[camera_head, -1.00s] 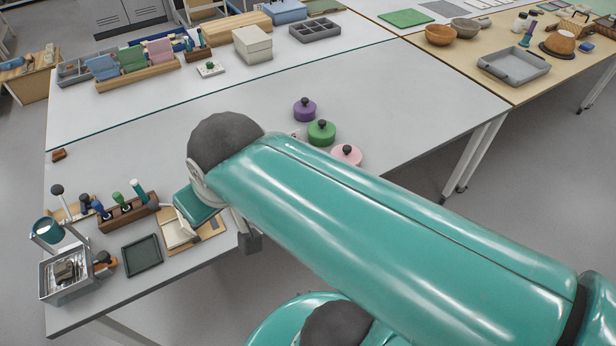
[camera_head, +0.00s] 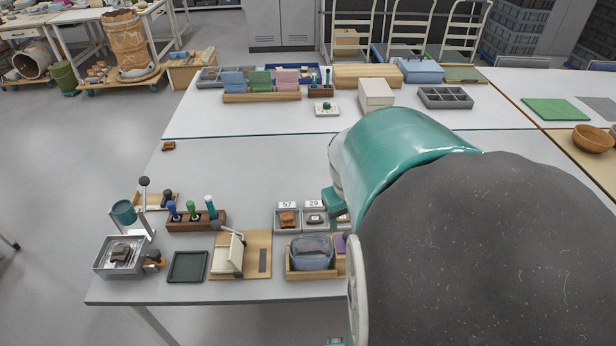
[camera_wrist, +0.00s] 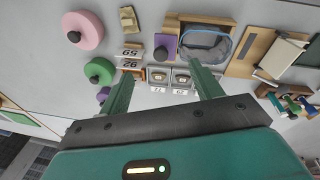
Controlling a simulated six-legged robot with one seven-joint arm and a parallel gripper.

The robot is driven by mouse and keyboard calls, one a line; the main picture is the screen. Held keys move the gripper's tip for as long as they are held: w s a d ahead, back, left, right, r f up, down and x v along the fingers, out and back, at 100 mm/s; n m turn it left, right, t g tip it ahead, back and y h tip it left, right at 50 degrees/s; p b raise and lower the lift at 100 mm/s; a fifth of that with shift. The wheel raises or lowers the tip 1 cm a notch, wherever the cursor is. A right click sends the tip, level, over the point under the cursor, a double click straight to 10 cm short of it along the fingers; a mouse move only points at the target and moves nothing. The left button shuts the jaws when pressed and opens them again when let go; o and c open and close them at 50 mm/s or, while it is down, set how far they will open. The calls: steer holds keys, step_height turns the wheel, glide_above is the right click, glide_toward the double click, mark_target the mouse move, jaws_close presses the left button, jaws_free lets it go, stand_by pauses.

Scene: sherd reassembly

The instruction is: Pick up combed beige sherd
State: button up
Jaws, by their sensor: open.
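My gripper (camera_wrist: 161,69) is open in the wrist view, its two green fingers spread with nothing between them. Beyond the fingertips are small labelled trays holding small pieces. A beige piece (camera_wrist: 128,19) lies at the top of the wrist view; its surface is too small to tell whether it is combed. In the head view, one tray (camera_head: 287,228) labelled 57 holds a reddish-brown sherd (camera_head: 287,219), and the tray labelled 29 holds a greyish piece (camera_head: 315,219). I cannot tell for sure which piece is the combed beige sherd. My arm hides the right part of the table.
A wooden box with a blue-grey lined bin (camera_head: 311,251) stands near the front edge. Left of it are a wooden board (camera_head: 257,254), a dark green tray (camera_head: 187,267) and a tool rack (camera_head: 196,222). Pink (camera_wrist: 88,30) and green (camera_wrist: 98,70) knobbed discs show in the wrist view.

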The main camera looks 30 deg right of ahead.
steer(key=s+d+f+m+y, duration=0.1)
steer(key=s+d+f, duration=0.2)
steer(key=d+f, duration=0.15)
steer(key=s+d+f+y, duration=0.1)
steer(key=s+d+f, duration=0.15)
steer(key=d, duration=0.35)
steer(key=shift+g, duration=0.4)
steer(key=f, duration=1.4)
steer(key=shift+w+a+f, duration=0.2)
steer(key=shift+a+f, duration=0.05)
steer(key=shift+f, duration=0.05)
steer(key=c, duration=1.1)
